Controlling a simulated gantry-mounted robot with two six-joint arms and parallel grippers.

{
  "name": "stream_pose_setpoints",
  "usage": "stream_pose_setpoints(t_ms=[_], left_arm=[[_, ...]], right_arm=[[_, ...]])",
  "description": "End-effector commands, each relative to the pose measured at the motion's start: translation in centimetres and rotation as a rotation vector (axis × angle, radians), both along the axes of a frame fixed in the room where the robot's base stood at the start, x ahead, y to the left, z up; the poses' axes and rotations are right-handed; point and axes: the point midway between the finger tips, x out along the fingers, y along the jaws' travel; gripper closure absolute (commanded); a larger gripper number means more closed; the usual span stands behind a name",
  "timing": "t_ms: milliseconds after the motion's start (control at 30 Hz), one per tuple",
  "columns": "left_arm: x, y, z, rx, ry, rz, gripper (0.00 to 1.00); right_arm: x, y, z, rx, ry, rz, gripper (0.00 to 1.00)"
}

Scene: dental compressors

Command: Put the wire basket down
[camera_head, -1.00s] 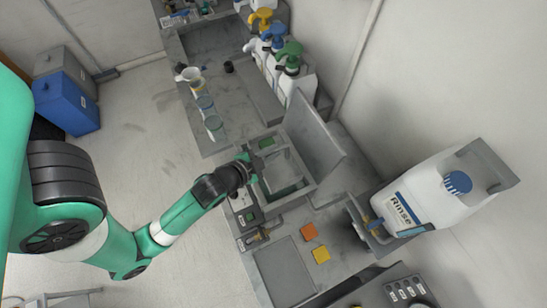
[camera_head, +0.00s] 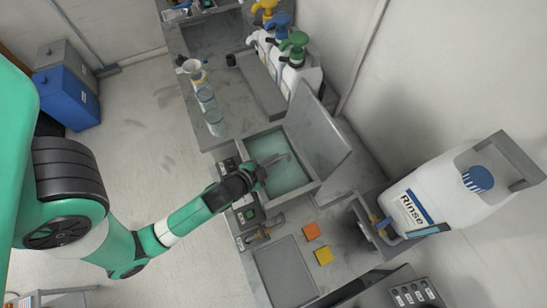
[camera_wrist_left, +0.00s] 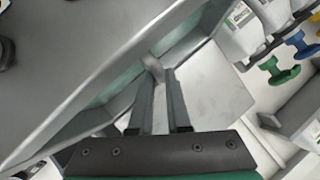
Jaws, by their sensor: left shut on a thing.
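My left gripper (camera_head: 271,162) reaches over the open basin (camera_head: 312,192) of the grey bath unit, which holds pale green liquid (camera_head: 291,176). In the left wrist view its two fingers (camera_wrist_left: 158,76) are closed around a small grey piece at their tips. This seems to be part of the wire basket, but its mesh and outline cannot be made out. I cannot tell how deep it sits in the basin. The basin's hinged grey lid (camera_head: 316,137) stands open on the right side. My right gripper is not in view.
The lid and basin rim lie close to the gripper. A large Rinse jug (camera_head: 440,200) stands to the right. Pump bottles (camera_head: 297,76) and glass beakers (camera_head: 206,100) stand on the far counter. Orange (camera_head: 311,231) and yellow (camera_head: 323,255) squares lie in front.

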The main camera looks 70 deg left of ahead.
Motion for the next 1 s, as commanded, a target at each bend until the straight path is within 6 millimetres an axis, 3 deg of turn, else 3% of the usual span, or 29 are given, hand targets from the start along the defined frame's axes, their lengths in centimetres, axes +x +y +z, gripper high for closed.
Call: stream_pose_setpoints(t_ms=[667, 700, 833, 1000], left_arm=[[0.1, 0.0, -0.9, 0.003, -0.004, -0.001, 1.00], [0.0, 0.0, -1.0, 0.001, -0.001, 0.000, 0.78], [0.0, 0.0, -1.0, 0.001, -0.001, 0.000, 0.55], [0.0, 0.0, -1.0, 0.001, -0.001, 0.000, 0.55]], right_arm=[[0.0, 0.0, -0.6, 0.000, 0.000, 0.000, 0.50], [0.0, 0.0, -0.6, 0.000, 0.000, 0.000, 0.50], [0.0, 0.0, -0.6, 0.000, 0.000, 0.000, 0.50], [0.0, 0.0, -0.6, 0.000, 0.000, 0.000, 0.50]])
